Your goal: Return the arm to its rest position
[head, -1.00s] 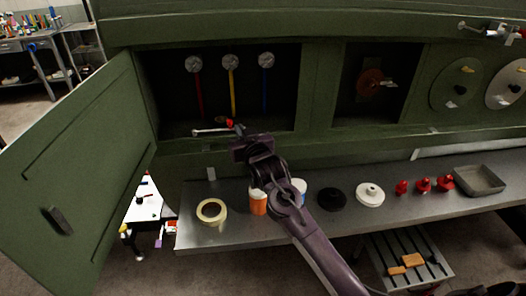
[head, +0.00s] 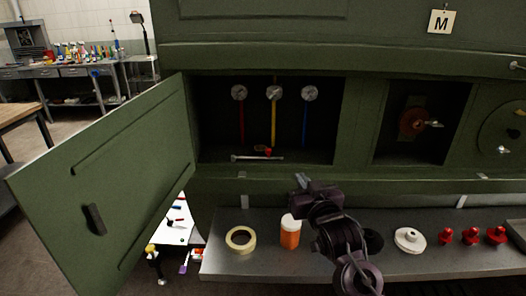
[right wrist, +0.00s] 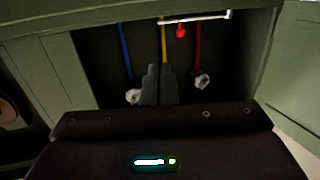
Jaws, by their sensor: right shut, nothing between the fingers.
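My right arm reaches up from the bottom of the head view. Its gripper (head: 301,180) is in front of the lower edge of the open bay (head: 218,125), over the back of the shelf, pointing toward the fuselage. In the right wrist view its two dark fingers (right wrist: 158,84) are together with nothing between them. A silver wrench-like tool (head: 257,157) lies on the bay floor, apart from the gripper, with a small red item (head: 268,152) beside it. Both show at the top of the right wrist view. My left gripper is not in view.
The green door (head: 110,185) stands open at left. The metal shelf (head: 270,262) below holds a tape roll (head: 241,239), an orange bottle (head: 290,235), a white disc (head: 409,240) and red fittings (head: 471,236). The gripper is close above the shelf items.

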